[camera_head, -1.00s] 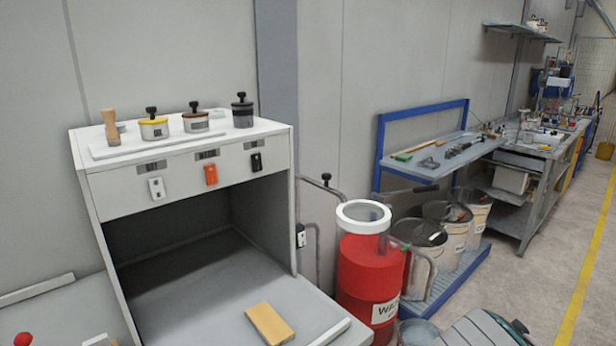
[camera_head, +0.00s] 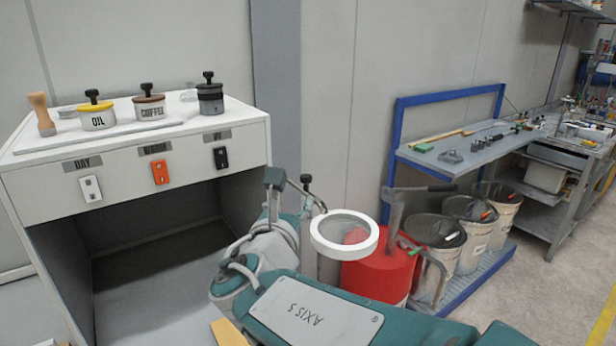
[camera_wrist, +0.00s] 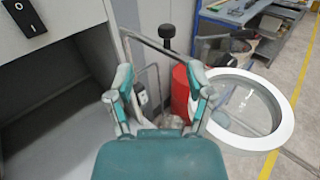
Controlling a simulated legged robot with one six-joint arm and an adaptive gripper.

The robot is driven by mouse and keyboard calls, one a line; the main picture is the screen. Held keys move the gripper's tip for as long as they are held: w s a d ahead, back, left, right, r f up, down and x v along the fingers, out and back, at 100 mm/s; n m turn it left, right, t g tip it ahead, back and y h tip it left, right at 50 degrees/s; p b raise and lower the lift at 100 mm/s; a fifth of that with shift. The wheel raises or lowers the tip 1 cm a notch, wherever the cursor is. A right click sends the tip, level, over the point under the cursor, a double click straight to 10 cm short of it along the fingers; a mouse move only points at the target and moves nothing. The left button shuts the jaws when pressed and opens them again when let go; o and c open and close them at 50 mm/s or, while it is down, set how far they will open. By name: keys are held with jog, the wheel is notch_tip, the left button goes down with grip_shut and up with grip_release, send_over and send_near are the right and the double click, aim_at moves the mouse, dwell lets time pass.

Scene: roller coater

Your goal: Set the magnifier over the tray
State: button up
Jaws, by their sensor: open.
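The magnifier is a clear round lens in a thick white ring (camera_head: 345,251), on a bent grey arm with a black knob (camera_head: 306,181). It overlaps the red drum in the head view. In the wrist view the ring (camera_wrist: 288,108) is right of my gripper (camera_wrist: 160,88), and the black knob (camera_wrist: 167,32) shows beyond the gap between my fingers. My gripper is open and empty, apart from the magnifier; its fingers are not clear in the head view. The grey surface inside the cabinet (camera_head: 150,275) may be the tray; I cannot tell. My arm hides part of it.
The white cabinet (camera_head: 120,180) carries jars and several switches. A yellow block (camera_head: 228,333) lies partly behind my arm. The red drum (camera_head: 385,268) stands right of the cabinet, with bins (camera_head: 435,245) on a blue-edged platform beyond. Clear floor (camera_head: 570,225) lies at far right.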

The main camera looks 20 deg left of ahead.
aim_at(304, 182)
jog(key=w, duration=0.2)
jog(key=w+d, duration=0.1)
jog(key=w, duration=0.2)
jog(key=shift+d+r, duration=0.1)
jog(key=w, duration=0.2)
jog(key=w+a, duration=0.1)
jog(key=shift+w+a, duration=0.15)
jog(key=shift+w, duration=0.25)
jog(key=shift+w+a, duration=0.25)
jog(key=shift+w, duration=0.15)
jog(key=shift+d, duration=0.5)
jog(key=shift+c, duration=0.7)
jog(key=c, duration=0.6)
grip_shut()
jog(key=shift+s+a, duration=0.1)
jog(key=shift+a, duration=0.1)
